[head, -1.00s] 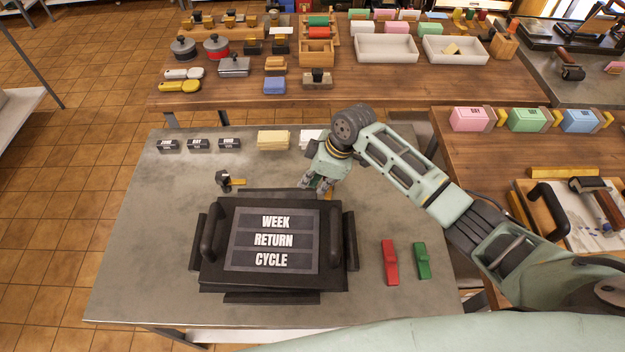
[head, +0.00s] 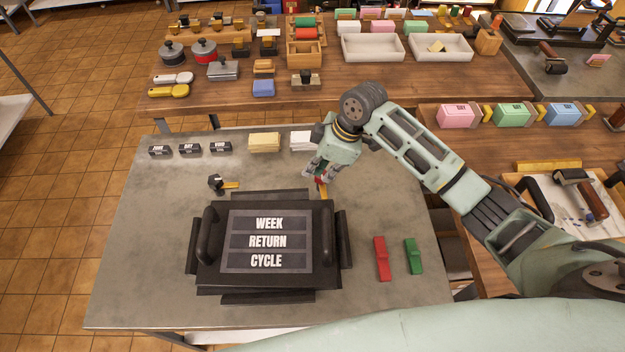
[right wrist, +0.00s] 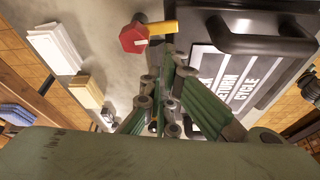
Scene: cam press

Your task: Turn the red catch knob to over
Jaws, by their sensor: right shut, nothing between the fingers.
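The red catch knob (right wrist: 133,38) has a yellow lever or pointer (right wrist: 163,28) beside it, at the back right edge of the black press (head: 210,278). In the head view only a small red part of it (head: 320,182) shows beside my fingers, with the yellow piece (head: 323,192) below. My right gripper (head: 311,178) is shut and empty, close to the knob. In the right wrist view its fingertips (right wrist: 160,58) are drawn together just below the knob. I cannot tell whether they touch it. My left gripper is not in view.
A black knob (head: 215,182) with a yellow piece sits at the press's back left. Yellow (head: 265,142) and white (head: 302,140) stacks and small black blocks (head: 190,149) line the table's back. A red (head: 381,260) and a green piece (head: 413,257) lie to the right.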

